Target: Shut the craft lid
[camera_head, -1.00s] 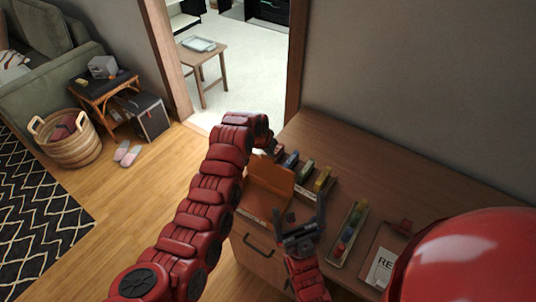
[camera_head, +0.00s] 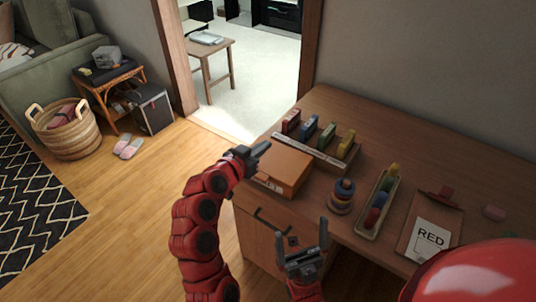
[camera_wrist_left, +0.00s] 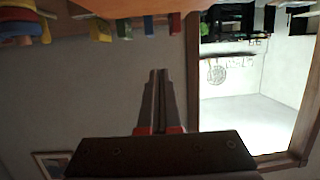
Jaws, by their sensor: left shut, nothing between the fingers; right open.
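The craft box (camera_head: 285,171) is an orange-brown box near the left end of the wooden desk. Its lid lies flat over the top and looks down; any small gap at the rim is too small to tell. My left gripper (camera_head: 260,149) is shut and empty, at the lid's far left edge; I cannot tell if it touches. Its closed fingers also show in the left wrist view (camera_wrist_left: 155,95), where an orange-brown surface, likely the lid, crosses the top edge. My right gripper (camera_head: 304,236) is open and empty, in front of the desk's drawer side.
A rack (camera_head: 310,152) with several coloured blocks stands behind the box. Floor is clear left of the desk.

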